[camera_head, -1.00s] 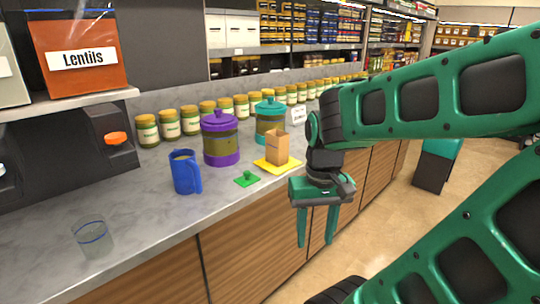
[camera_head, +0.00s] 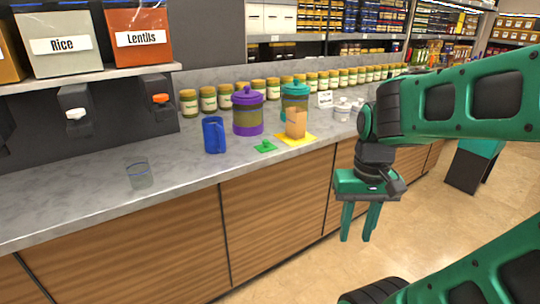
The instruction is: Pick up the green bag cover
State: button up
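The green bag cover (camera_head: 265,147) is a small flat green piece with a raised knob. It lies on the grey counter between the blue mug and the yellow mat. My gripper (camera_head: 358,238) hangs pointing down in front of the counter, right of the cover and apart from it. Its two green fingers are spread with nothing between them. A brown paper bag (camera_head: 296,124), open at the top, stands on the yellow mat (camera_head: 309,138) just right of the cover.
A blue mug (camera_head: 213,135) stands left of the cover, and a clear glass (camera_head: 139,173) farther left. A purple-lidded jar (camera_head: 248,112) and a teal-lidded jar (camera_head: 294,97) stand behind. Several small jars line the wall. The front counter strip is mostly clear.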

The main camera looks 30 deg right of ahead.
aim_at(267, 146)
jog(key=z, duration=0.5)
jog(key=i, duration=1.2)
jog(key=u, duration=0.05)
